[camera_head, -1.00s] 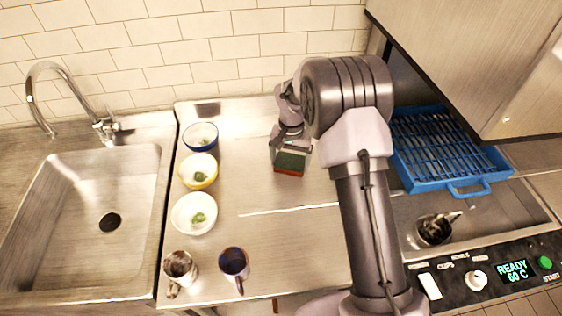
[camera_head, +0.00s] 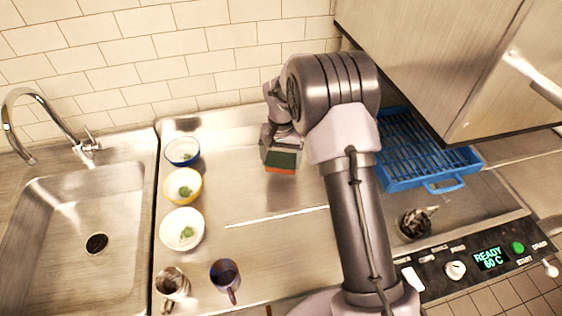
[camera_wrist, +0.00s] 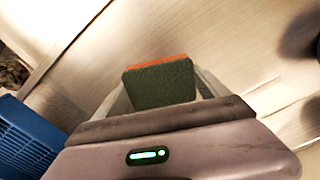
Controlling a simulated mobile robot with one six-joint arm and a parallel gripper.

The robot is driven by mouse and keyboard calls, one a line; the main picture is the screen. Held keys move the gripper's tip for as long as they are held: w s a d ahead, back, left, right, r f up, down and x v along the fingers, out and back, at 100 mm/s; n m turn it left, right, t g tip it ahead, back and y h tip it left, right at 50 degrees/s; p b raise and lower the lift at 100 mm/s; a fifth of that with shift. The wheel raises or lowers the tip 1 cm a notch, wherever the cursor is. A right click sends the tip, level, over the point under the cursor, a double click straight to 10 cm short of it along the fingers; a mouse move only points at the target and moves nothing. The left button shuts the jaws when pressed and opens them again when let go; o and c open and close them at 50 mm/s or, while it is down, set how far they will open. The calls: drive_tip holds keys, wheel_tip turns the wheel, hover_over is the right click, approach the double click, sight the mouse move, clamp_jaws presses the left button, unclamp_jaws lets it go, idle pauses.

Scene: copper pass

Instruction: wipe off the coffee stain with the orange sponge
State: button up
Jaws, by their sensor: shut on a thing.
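The orange sponge (camera_head: 280,169) has a dark green face and an orange layer. In the wrist view the sponge (camera_wrist: 160,82) sits between the two pale fingers of my gripper (camera_wrist: 163,88), which is shut on it. In the head view my gripper (camera_head: 281,152) holds it over the steel counter (camera_head: 235,195), right of the bowls. I cannot tell whether the sponge touches the counter. No coffee stain can be made out in either view; my arm hides part of the counter.
Blue (camera_head: 182,152), yellow (camera_head: 182,187) and white (camera_head: 182,230) bowls with green scraps line the counter's left side. Two mugs (camera_head: 172,284) (camera_head: 225,276) stand in front. A sink (camera_head: 75,225) is at left. A blue rack (camera_head: 415,150) and control panel (camera_head: 480,262) are at right.

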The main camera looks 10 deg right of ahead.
drive_tip(key=shift+r+p, duration=0.4)
drive_tip(key=shift+r, duration=0.65)
wheel_tip(320, 180, up, 3)
drive_tip(key=shift+r+p, duration=0.15)
drive_tip(key=shift+p, duration=1.05)
